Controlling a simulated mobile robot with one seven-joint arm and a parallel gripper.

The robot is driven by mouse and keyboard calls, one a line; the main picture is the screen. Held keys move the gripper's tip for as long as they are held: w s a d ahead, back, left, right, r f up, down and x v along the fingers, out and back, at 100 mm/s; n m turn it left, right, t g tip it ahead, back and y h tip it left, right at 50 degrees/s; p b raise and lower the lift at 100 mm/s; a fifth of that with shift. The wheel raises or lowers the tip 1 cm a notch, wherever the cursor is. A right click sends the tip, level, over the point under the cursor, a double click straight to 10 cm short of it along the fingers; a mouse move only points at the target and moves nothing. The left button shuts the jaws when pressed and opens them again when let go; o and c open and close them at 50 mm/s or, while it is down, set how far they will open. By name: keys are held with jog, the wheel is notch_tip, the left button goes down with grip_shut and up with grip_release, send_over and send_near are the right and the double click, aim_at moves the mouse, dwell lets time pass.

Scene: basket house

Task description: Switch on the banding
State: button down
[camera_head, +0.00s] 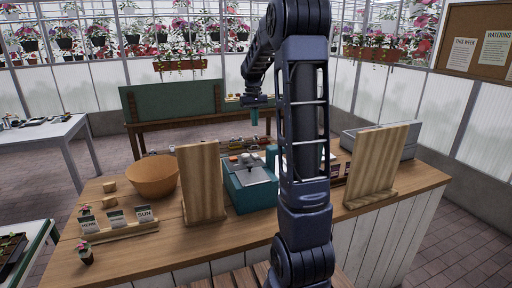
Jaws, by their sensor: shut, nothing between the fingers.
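A teal machine (248,190) with a grey top plate stands on the wooden counter (150,252), in the middle of the view. It may be the banding machine; I see no label on it, and I cannot make out a switch. My arm covers its right side and what lies just behind it. My gripper (254,118) hangs in the air, fingers down, above and behind the machine as seen here. It is shut and empty, apart from the machine.
Upright wooden boards (201,180) and (377,165) flank the machine. A round orange-brown bowl (152,176), a rack of seed packets (118,222) and a small potted plant (86,250) stand on the left. A grey bin (402,145) stands at the back right. Small items line the counter's back.

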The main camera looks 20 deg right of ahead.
aim_at(256, 157)
jog(key=f, duration=0.4)
jog(key=s+f, duration=0.1)
jog(key=f, duration=0.4)
jog(key=s+f, duration=0.1)
jog(key=f, duration=0.3)
jog(key=shift+f, duration=0.4)
jog(key=shift+f, duration=0.1)
jog(key=shift+s+f+t, duration=0.2)
jog(key=shift+t, duration=0.2)
jog(key=shift+w, duration=0.1)
jog(key=shift+w+r, duration=0.1)
jog(key=shift+w, duration=0.65)
